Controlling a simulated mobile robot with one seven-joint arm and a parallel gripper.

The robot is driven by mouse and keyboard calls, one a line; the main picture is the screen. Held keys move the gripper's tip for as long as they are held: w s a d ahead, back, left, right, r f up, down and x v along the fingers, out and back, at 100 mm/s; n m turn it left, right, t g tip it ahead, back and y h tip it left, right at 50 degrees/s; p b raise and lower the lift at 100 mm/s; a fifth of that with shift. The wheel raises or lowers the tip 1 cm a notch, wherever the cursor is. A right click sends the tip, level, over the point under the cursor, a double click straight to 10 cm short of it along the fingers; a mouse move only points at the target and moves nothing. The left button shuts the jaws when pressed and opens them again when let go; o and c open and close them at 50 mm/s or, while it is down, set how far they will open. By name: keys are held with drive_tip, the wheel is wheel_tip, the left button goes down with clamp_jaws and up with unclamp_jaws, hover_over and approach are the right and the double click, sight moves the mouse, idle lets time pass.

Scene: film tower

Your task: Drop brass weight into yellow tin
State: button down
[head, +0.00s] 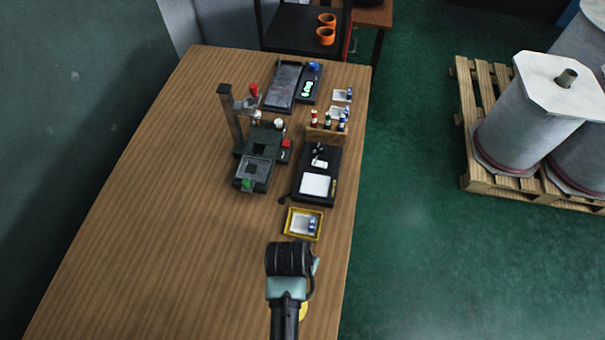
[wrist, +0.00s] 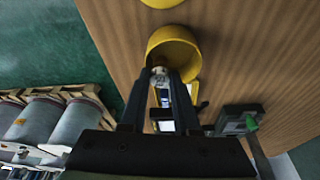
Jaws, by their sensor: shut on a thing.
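In the wrist view a round, open yellow tin (wrist: 186,50) stands on the wooden table with its mouth towards the camera. My gripper (wrist: 161,76) is shut on the brass weight (wrist: 160,71), a small pale, shiny piece between the fingertips. The weight overlaps the tin's near edge in the picture; its height above the tin cannot be told. In the head view my wrist (head: 289,260) hides the fingertips and the weight. A yellow edge (head: 303,311) shows beside my arm, but I cannot tell which yellow thing it is.
Another yellow thing (wrist: 162,3) is cut off at the wrist view's top. A yellow tray (head: 290,222) with small items lies just beyond my wrist. A dark stand (head: 232,120) and a black board (head: 300,198) are farther back. The table's left side is clear.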

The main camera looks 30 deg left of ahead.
drive_tip(key=c, duration=0.6)
unclamp_jaws()
drive_tip(key=shift+o, duration=0.2)
drive_tip(key=v, duration=1.3)
drive_tip(key=w+r+t+y, duration=0.1)
drive_tip(key=w+r+t, duration=0.4)
drive_tip(key=r, duration=0.4)
drive_tip(key=w+r+t+y, duration=0.1)
drive_tip(key=w+r+t, duration=0.1)
drive_tip(key=w+r, duration=0.6)
drive_tip(key=w+r+t+y, duration=0.1)
drive_tip(key=w+r+t, duration=0.35)
drive_tip(key=r, duration=0.65)
drive_tip(key=w+d+r+m+t, duration=0.1)
drive_tip(key=d+r+t, duration=0.15)
drive_tip(key=r, duration=0.65)
drive_tip(key=d+r+t, duration=0.2)
drive_tip(key=r+t, duration=0.1)
drive_tip(key=r, duration=0.6)
drive_tip(key=s+d+r+t+h, duration=0.1)
drive_tip(key=s+d+r+t, duration=0.2)
drive_tip(key=r, duration=0.6)
drive_tip(key=s+d+r+t+h, duration=0.2)
drive_tip(key=s+d+r+t, duration=0.1)
drive_tip(key=s+r, duration=0.3)
wheel_tip(320, 180, up, 3)
drive_tip(key=shift+f+t, duration=0.1)
drive_tip(key=shift+t, duration=0.6)
